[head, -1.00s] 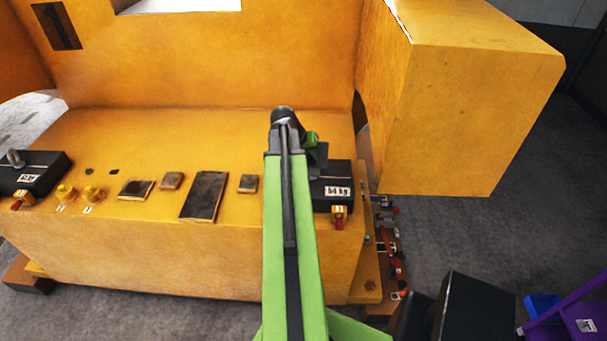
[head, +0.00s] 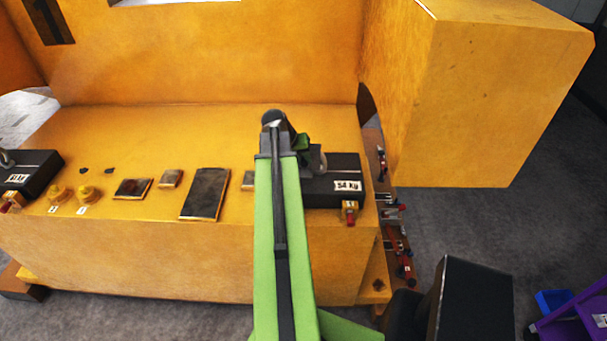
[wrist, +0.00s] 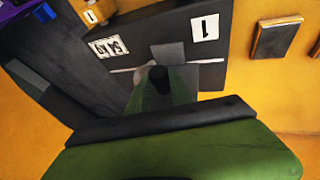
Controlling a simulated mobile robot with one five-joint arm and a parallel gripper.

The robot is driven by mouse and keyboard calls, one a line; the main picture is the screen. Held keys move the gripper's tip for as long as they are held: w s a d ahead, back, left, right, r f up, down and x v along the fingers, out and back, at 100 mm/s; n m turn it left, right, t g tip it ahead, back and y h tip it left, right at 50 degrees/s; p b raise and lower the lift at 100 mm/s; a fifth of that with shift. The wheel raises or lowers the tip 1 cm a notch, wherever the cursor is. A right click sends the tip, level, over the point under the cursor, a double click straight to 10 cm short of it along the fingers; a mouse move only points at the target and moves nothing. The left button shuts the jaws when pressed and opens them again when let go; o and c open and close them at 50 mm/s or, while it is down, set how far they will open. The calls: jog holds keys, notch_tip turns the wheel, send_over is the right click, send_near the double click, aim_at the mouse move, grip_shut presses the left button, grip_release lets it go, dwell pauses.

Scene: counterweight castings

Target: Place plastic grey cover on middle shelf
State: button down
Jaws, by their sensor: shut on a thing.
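A dark block (head: 330,190) labelled 54 kg sits on the yellow ledge, at the right end of a row of items. My gripper (head: 303,148) is at its top left and looks shut on a small grey upright part there, which seems to be its handle. In the wrist view the dark block (wrist: 125,45) lies just beyond the green gripper (wrist: 160,85), with labels "1" and "54 kg". The jaws' contact is partly hidden. I cannot make out a separate grey plastic cover or a middle shelf.
Several dark plates (head: 205,193) and yellow knobs (head: 87,193) lie along the yellow ledge (head: 190,130). A similar dark block (head: 35,172) is at far left. A large yellow block (head: 490,100) stands right. A purple rack (head: 575,318) and blue bin (head: 552,301) stand at lower right.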

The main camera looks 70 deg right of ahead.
aim_at(303, 166)
notch_tip(303, 166, down, 4)
jog(key=b, duration=0.4)
jog(key=shift+d, duration=0.1)
jog(key=shift+r, duration=0.25)
jog(key=shift+f, duration=0.15)
jog(key=c, duration=1.1)
grip_release()
jog(key=shift+c, duration=0.2)
jog(key=shift+r+p, duration=0.5)
jog(key=shift+p, duration=0.1)
jog(key=p+v, duration=1)
jog(key=v, duration=0.1)
jog(key=shift+a, duration=0.3)
